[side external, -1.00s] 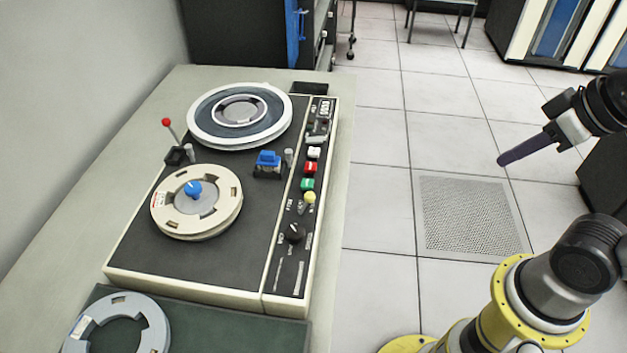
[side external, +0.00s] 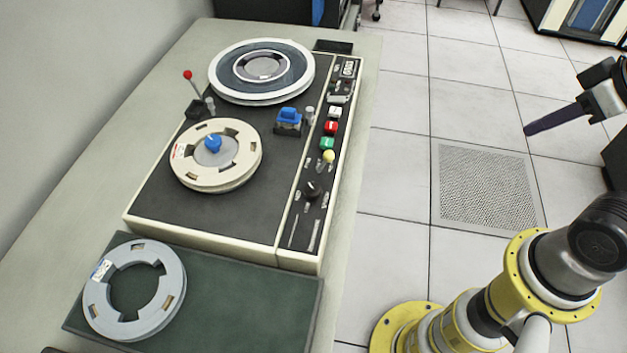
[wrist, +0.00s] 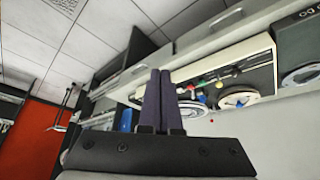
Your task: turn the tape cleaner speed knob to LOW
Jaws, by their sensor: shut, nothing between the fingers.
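The tape cleaner (side external: 262,225) is a cream-edged machine with a dark top on the table, left of the arm. Its black speed knob (side external: 311,190) sits on the right-hand control strip, below the yellow button; the labels beside it are too small to read, so its setting is unclear. My gripper (side external: 527,131) is shut and empty, held out over the floor to the right, well apart from the machine. The wrist view shows the two dark fingers (wrist: 159,80) together, with the machine (wrist: 255,75) beyond them.
Two reels, a dark-and-white one (side external: 225,88) and a cream one (side external: 183,177), sit on the machine. A red-tipped lever (side external: 188,75) stands up at its left. A grey reel (side external: 100,318) lies on a green mat (side external: 250,310) in front. Open floor separates table and arm.

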